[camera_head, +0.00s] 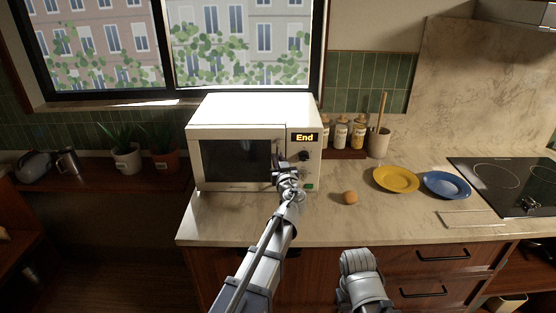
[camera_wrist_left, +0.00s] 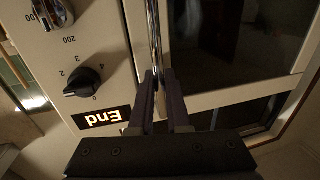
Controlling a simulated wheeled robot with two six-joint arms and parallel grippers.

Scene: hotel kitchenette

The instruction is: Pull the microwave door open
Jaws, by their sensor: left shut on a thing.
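The white microwave (camera_head: 302,174) stands on the counter under the window, with its "End" display lit. Its door (camera_head: 235,160) has a dark window, and I see no clear gap at its edge in the head view. My left gripper (camera_head: 282,172) is at the door's right edge. In the left wrist view, the upright chrome handle (camera_wrist_left: 154,35) runs down between the fingers of my left gripper (camera_wrist_left: 162,95), which is shut on it. The fingers hide part of the handle. My right gripper is not in view; only a grey part of my right arm shows at the bottom.
An egg-like brown ball (camera_head: 350,198) lies on the counter right of the microwave. A yellow plate (camera_head: 396,180) and a blue plate (camera_head: 446,185) lie farther right, before the cooktop (camera_head: 510,180). The counter (camera_head: 230,215) in front of the microwave is clear.

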